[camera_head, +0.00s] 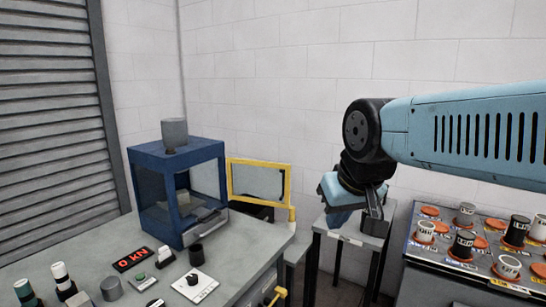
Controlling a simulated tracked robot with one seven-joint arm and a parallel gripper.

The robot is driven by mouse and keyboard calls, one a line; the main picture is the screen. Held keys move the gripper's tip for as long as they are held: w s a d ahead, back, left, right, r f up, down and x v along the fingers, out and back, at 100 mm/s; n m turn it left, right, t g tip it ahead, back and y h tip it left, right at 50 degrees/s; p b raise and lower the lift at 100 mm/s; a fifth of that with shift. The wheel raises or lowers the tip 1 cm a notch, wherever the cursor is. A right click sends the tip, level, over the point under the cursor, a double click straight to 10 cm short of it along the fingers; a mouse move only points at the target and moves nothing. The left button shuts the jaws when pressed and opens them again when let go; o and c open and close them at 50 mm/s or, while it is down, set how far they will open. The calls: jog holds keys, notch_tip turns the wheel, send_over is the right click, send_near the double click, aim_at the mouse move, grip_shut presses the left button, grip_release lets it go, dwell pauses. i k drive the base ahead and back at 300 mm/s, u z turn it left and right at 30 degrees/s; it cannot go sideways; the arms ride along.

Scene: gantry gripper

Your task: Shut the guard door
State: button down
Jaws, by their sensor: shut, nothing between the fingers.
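The guard door (233,183) is a yellow-framed clear panel. It stands open, swung out to the right of the blue press enclosure (150,203). Its hinge side looks to be at the enclosure's front right edge, and the front opening is uncovered. My gripper (342,222) hangs from my blue arm to the right of the door, apart from it, over a small grey stand. It is shut and empty. Its fingertips are small and partly hard to make out.
The grey bench (232,262) carries a red "0 KN" display (133,259), buttons and knobs in front of the enclosure. A small stand (345,238) is under my gripper. A panel of labelled cups (435,262) is at right. A gap separates door and gripper.

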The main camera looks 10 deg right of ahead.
aim_at(285, 169)
jog(key=i, duration=0.85)
jog(key=z, duration=0.05)
